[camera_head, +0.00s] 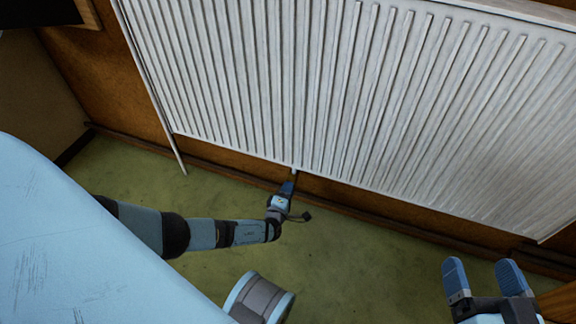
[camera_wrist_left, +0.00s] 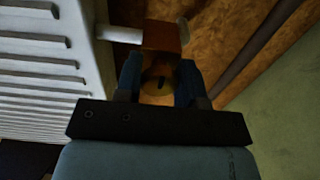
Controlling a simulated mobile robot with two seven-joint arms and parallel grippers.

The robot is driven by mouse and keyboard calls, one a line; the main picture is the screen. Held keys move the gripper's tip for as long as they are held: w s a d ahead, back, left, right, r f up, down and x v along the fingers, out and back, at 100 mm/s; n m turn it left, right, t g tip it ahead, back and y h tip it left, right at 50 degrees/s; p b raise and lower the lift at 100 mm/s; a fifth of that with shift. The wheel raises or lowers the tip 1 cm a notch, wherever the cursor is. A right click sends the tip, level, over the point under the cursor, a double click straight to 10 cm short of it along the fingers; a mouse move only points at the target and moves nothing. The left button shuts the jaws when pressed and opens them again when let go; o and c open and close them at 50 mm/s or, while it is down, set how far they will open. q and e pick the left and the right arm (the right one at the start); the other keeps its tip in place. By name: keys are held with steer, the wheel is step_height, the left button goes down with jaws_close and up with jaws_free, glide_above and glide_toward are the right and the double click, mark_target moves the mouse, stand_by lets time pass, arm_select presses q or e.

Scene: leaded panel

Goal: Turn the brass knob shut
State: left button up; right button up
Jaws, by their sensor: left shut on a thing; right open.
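The brass knob (camera_wrist_left: 157,88) shows in the left wrist view as a dim, yellowish round face with a dark mark, between the two blue fingers. My left gripper (camera_wrist_left: 159,68) is shut on it, with a finger on each side. In the head view my left gripper (camera_head: 289,186) is at the lower edge of the white radiator (camera_head: 330,90), near a short pipe (camera_head: 294,170); the knob is hidden there. My right gripper (camera_head: 483,277) is open and empty at the lower right, apart from the radiator.
A white pipe stub (camera_wrist_left: 120,34) leaves the radiator beside an orange-brown block (camera_wrist_left: 164,36) in the left wrist view. A dark skirting board (camera_head: 395,207) runs along the brown wall below the radiator. Green floor (camera_head: 350,265) lies clear between my grippers.

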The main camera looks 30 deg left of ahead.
steer(key=shift+w+r, duration=0.1)
arm_select(q)
steer(key=o, duration=0.9)
arm_select(e)
steer(key=shift+r, duration=0.1)
arm_select(q)
steer(key=p+v, duration=0.5)
steer(key=v, duration=0.8)
steer(key=shift+s+d, duration=0.2)
steer(key=shift+s, duration=0.15)
arm_select(e)
steer(key=shift+m+t, duration=0.5)
steer(key=shift+m, duration=0.3)
steer(key=r, duration=0.2)
steer(key=s+r, duration=0.1)
steer(key=r, duration=0.1)
steer(key=shift+a, duration=0.15)
